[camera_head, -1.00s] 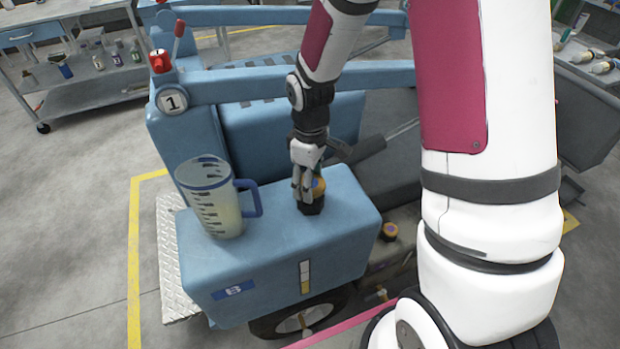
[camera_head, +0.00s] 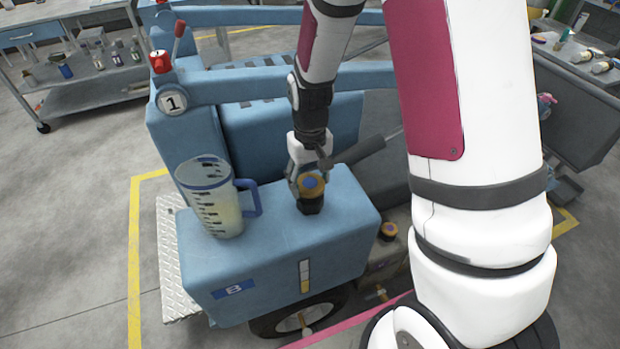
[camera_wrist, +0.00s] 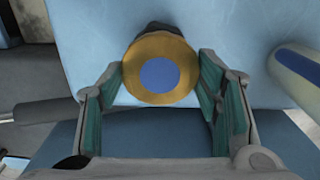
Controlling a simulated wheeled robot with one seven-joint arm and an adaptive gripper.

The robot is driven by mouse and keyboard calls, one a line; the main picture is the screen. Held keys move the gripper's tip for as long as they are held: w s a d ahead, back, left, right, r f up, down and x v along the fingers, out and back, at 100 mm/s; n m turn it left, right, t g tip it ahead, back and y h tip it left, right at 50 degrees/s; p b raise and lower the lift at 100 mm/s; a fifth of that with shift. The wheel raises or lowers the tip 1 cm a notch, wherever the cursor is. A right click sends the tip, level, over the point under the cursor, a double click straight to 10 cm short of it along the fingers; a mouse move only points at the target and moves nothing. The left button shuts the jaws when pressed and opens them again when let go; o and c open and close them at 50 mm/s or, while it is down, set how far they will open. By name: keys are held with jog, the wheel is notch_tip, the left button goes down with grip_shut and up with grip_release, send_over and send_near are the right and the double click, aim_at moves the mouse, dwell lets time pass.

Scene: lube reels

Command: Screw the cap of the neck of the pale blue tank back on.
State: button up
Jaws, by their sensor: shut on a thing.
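The pale blue tank (camera_head: 275,245) carries a label "B" and a level gauge on its front. Its short dark neck (camera_head: 311,206) stands on the top face. The cap, orange-yellow with a blue disc (camera_head: 311,184), sits at the top of the neck; in the wrist view the cap (camera_wrist: 135,85) is seen from above. My gripper (camera_head: 306,176) reaches down from behind it. In the wrist view my gripper's fingers (camera_wrist: 160,82) are on either side of the cap's rim, shut on it. The neck is mostly hidden under the cap there, so the thread cannot be seen.
A clear jug with a blue handle (camera_head: 212,205) stands on the tank, left of the neck. Blue frame bars (camera_head: 290,84) pass behind. A similar orange-and-blue cap (camera_head: 388,230) is on a lower grey part at right. A bench with bottles (camera_head: 80,75) is at back left.

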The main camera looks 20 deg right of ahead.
jog(key=shift+m, duration=1)
jog(key=m+p, duration=0.1)
jog(key=m, duration=0.3)
jog(key=shift+m, duration=0.5)
jog(key=m+p, duration=0.1)
jog(key=m, duration=0.1)
jog(key=shift+s+m, duration=0.1)
jog(key=shift+m, duration=0.2)
jog(key=m, duration=0.2)
jog(key=shift+m+p, duration=0.3)
jog(key=shift+p, duration=0.1)
